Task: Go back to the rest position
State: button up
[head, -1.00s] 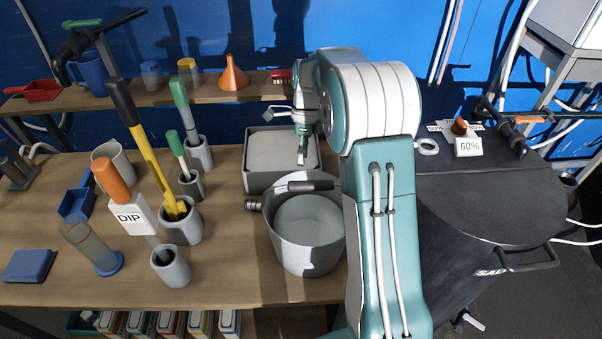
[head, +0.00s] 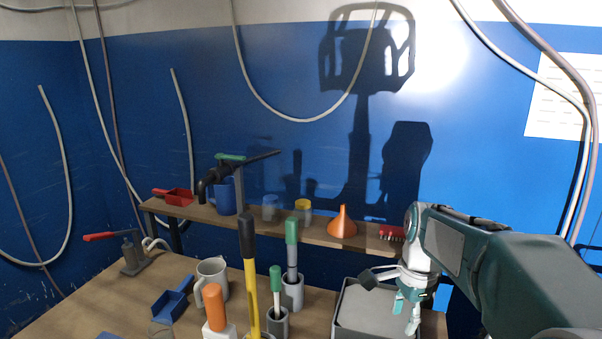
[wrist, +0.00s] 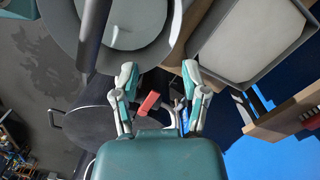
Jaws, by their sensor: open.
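My gripper (head: 405,305) is at the right of the head view, at the end of my green and white arm. It hangs with its fingers pointing down, over the right part of a grey square tray (head: 350,318) on the table. In the wrist view my gripper (wrist: 164,82) shows its two fingers spread apart with nothing between them. The grey tray also shows in the wrist view (wrist: 270,68), to the right of the fingers. A round grey pot (wrist: 75,50) lies to the left there.
A wooden shelf (head: 275,233) along the blue wall holds an orange funnel (head: 342,224), a blue jug (head: 224,197) and a red scoop (head: 175,196). On the table stand a grey mug (head: 213,280), a blue dustpan (head: 170,303) and several upright tools in holders.

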jog(key=s+a+r+n+t, duration=0.1)
jog(key=s+a+n+t, duration=0.1)
jog(key=s+n, duration=0.5)
jog(key=s+a+r+n+t+h, duration=0.1)
jog(key=s+a+n+t, duration=0.1)
jog(key=s+n, duration=0.6)
jog(key=s+t, duration=0.1)
jog(key=s, duration=0.2)
jog(key=shift+t, duration=0.4)
jog(key=o, duration=0.4)
jog(key=shift+s+f+n, duration=0.2)
jog(key=shift+n, duration=0.1)
